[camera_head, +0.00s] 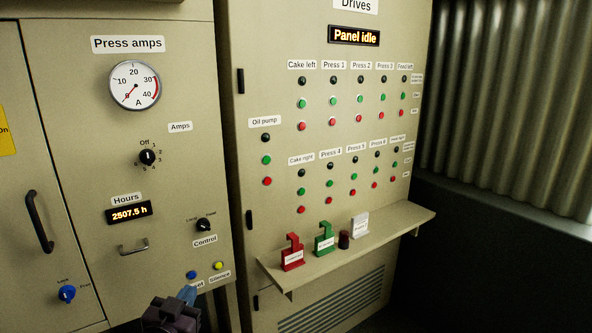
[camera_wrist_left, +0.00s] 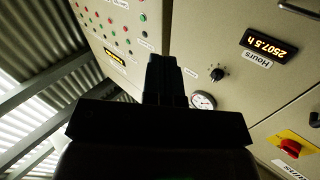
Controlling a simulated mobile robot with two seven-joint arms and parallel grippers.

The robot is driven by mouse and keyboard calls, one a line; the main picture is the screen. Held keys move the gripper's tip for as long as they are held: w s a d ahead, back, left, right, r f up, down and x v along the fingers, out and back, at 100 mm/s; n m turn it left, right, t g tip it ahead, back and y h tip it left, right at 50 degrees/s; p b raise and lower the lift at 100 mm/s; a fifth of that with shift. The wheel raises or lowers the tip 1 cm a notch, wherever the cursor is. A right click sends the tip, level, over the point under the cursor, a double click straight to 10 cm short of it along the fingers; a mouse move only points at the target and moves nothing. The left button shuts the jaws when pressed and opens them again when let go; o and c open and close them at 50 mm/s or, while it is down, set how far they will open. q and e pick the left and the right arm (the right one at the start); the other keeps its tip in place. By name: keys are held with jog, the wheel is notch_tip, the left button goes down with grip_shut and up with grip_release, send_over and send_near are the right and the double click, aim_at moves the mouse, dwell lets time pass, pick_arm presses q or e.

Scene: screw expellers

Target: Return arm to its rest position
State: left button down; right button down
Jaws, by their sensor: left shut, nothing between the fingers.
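My left gripper (camera_head: 186,296) is at the bottom of the head view, in front of the lower part of the left cabinet, just below the blue button (camera_head: 191,275). Its fingers are together and hold nothing. In the left wrist view the dark gripper (camera_wrist_left: 165,62) points toward the cabinets, which appear turned over there. I cannot tell whether its tip touches the panel. My right gripper is not in view.
The left cabinet carries a gauge (camera_head: 135,85), knobs and a handle (camera_head: 39,221). The Drives panel (camera_head: 340,130) has several buttons. Its shelf (camera_head: 372,244) juts out, holding a red tag (camera_head: 292,251), a green tag (camera_head: 324,239) and a white tag (camera_head: 360,225).

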pick_arm(q)
jog(key=s+a+f+n+g+y, duration=0.1)
jog(key=s+a+f+g, duration=0.1)
jog(key=s+f, duration=1)
jog(key=s+a+f+n+g+y, duration=0.1)
jog(key=s+a+f+g, duration=0.2)
jog(key=s+f, duration=0.8)
jog(key=shift+s+a+f+n+g+y+b, duration=0.15)
jog(key=shift+s+f+n+g+y+b, duration=0.35)
jog(key=shift+s, duration=0.75)
jog(key=shift+r, duration=0.1)
